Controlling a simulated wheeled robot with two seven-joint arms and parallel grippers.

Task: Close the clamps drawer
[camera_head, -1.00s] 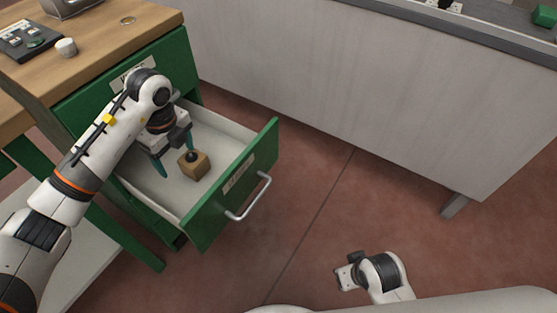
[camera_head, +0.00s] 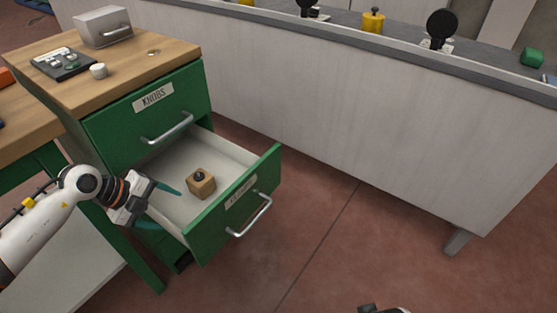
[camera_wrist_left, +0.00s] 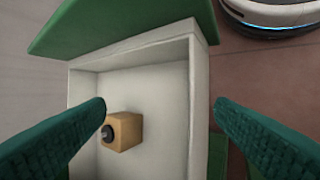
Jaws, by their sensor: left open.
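The lower drawer (camera_head: 213,228) of the green cabinet stands pulled out, with a white inside, a label too blurred to read and a silver handle (camera_head: 251,216). A wooden block with a black knob (camera_head: 201,183) sits in it and also shows in the left wrist view (camera_wrist_left: 125,131). My left gripper (camera_head: 166,206) is open and empty at the drawer's left side wall. In the left wrist view, one finger is over the drawer's inside and the other is beyond its side wall (camera_wrist_left: 203,100). Only a sliver of my right gripper (camera_head: 367,308) shows at the bottom edge.
The upper drawer (camera_head: 146,115), labelled KNOBS, is shut. The wooden top (camera_head: 115,90) holds a grey box (camera_head: 102,27), a dark tray (camera_head: 63,63) and a white knob (camera_head: 98,71). A long grey counter (camera_head: 350,110) stands behind. Floor (camera_head: 320,235) right of the drawer is clear.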

